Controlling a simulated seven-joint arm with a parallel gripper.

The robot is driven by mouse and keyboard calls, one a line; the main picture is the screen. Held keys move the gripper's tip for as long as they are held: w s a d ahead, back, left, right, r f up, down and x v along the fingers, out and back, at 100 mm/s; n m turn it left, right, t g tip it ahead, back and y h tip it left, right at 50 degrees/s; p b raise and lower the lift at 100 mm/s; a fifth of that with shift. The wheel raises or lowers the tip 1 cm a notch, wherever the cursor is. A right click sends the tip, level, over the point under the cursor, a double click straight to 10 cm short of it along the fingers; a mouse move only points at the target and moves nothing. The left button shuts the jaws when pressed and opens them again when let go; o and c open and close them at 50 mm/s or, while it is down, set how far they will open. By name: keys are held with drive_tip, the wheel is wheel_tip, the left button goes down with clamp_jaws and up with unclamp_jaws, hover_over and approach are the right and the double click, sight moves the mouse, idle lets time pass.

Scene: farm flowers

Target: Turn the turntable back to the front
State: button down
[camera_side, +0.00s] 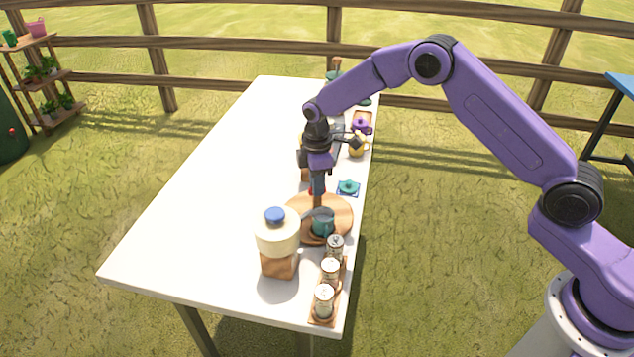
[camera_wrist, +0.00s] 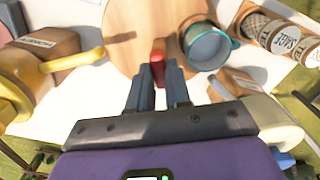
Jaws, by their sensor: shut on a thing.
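The turntable (camera_side: 343,210) is a round wooden disc near the right edge of the white table; it also fills the top middle of the wrist view (camera_wrist: 133,28). A teal mug-like vessel (camera_side: 322,224) stands on its near part, and in the wrist view (camera_wrist: 207,46) it lies just right of my fingers. My gripper (camera_wrist: 157,80) points down at the disc, its fingers closed on a red peg-like piece (camera_wrist: 157,57). The peg appears to belong to the turntable, but its foot is hidden. In the side view my gripper (camera_side: 317,193) is over the disc's far left part.
A cream grinder-like thing with a blue top (camera_side: 277,232) stands close at the turntable's near left. Several labelled jars (camera_side: 330,270) sit in a row at the near right edge. A small teal-topped item (camera_side: 348,187) sits behind. The table's left side is clear.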

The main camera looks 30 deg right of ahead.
drive_tip(key=shift+r+n, duration=0.1)
drive_tip(key=shift+n, duration=6.3)
drive_tip(key=c, duration=1.1)
unclamp_jaws()
drive_tip(key=shift+o, duration=0.2)
wheel_tip(320, 180, up, 17)
drive_tip(key=shift+r, duration=0.2)
